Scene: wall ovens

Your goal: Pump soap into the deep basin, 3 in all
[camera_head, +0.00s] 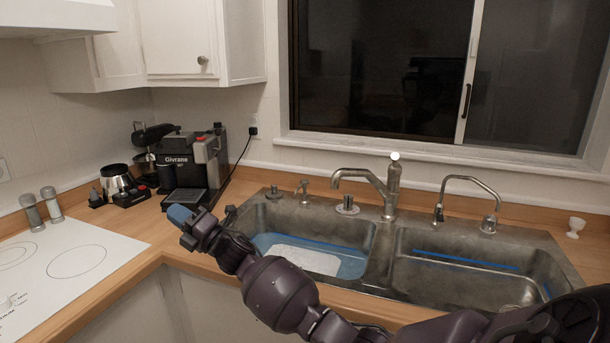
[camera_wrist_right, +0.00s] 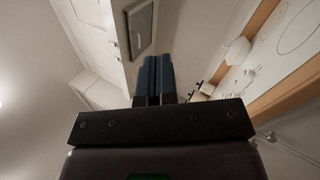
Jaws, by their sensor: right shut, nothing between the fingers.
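A small metal pump (camera_head: 303,190), which looks like the soap dispenser, stands on the sink's back ledge behind the left basin. The left basin (camera_head: 262,222) has a blue-tinted bottom with a white patch in it. The right basin (camera_head: 480,240) has blue strips on its walls; I cannot tell for sure which basin is the deep one. My right gripper (camera_head: 181,215) reaches across the counter left of the sink, in front of the coffee machine and apart from the pump. Its blue fingers (camera_wrist_right: 153,80) are shut and empty in the wrist view. My left gripper is out of view.
A main faucet (camera_head: 375,187) stands between the basins, with a second thin faucet (camera_head: 465,198) to the right. A coffee machine (camera_head: 195,165) stands left of the sink. A cooktop (camera_head: 75,262) and two shakers (camera_head: 41,208) are at far left. A white egg cup (camera_head: 575,227) is at right.

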